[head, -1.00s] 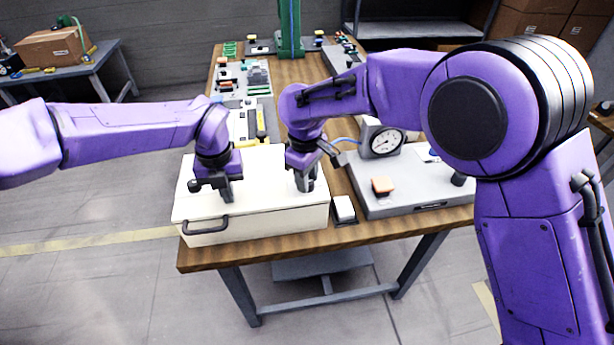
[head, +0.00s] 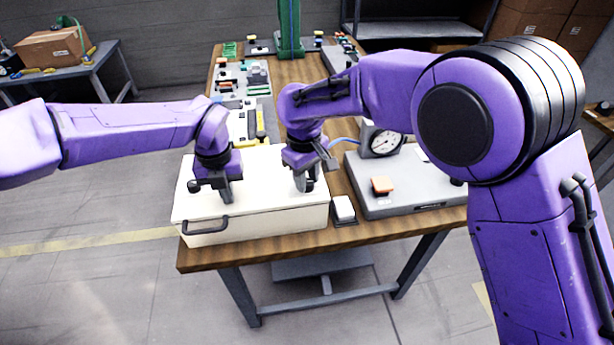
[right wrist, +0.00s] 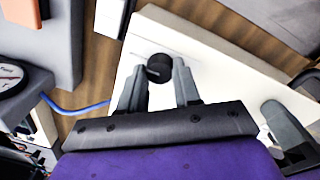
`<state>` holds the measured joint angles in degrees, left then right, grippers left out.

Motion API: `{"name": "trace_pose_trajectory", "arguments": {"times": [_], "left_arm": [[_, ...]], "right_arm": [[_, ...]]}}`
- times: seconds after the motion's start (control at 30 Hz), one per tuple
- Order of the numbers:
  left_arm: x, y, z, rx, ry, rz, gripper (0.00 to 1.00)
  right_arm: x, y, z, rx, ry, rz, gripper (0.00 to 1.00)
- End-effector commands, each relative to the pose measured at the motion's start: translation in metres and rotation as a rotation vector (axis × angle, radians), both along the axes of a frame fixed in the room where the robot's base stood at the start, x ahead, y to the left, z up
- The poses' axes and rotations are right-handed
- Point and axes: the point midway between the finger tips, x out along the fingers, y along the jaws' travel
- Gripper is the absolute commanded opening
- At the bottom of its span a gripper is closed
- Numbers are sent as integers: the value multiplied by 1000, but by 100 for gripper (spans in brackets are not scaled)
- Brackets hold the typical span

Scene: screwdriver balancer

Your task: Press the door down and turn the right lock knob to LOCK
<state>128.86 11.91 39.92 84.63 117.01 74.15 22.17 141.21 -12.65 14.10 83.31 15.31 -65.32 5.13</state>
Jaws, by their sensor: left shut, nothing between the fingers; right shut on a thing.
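The white door (head: 262,205) is the flat lid of a cream box on the wooden table, and it lies down. A dark handle (head: 206,227) is on the box's front. My left gripper (head: 226,196) is shut and empty, its tips down at the door's top. The black right lock knob (right wrist: 159,68) stands between the fingertips of my right gripper (right wrist: 160,90), which is shut on it. In the head view the right gripper (head: 305,186) points down at the door's right side and mostly hides that knob. A dark left knob (head: 193,186) shows beside my left gripper. I cannot read any LOCK mark.
A grey panel (head: 405,190) with a round gauge (head: 385,143) and an orange block (head: 382,186) stands right of the box. A small white block (head: 343,208) lies between them. Several parts and trays cover the table behind. A blue cable (right wrist: 80,106) runs near the box.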

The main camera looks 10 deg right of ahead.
Motion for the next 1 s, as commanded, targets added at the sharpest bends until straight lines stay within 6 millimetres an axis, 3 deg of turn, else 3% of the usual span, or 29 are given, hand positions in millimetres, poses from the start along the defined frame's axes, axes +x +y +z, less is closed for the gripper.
{"name": "trace_pose_trajectory", "arguments": {"times": [0.03,0.1,0.47,0.8,1.0], "left_arm": [[0,1,-4,4,2,-2,0],[0,1,-4,4,2,-2,0],[-1,1,-3,3,5,0,0],[-2,1,-4,3,7,-1,0],[-2,0,-4,3,7,0,0]], "right_arm": [[-2,0,-2,-1,8,2,36],[-2,0,-2,-1,7,2,58],[0,1,5,1,0,2,58],[-3,4,85,2,-2,1,58],[-5,5,115,1,1,1,58]]}}
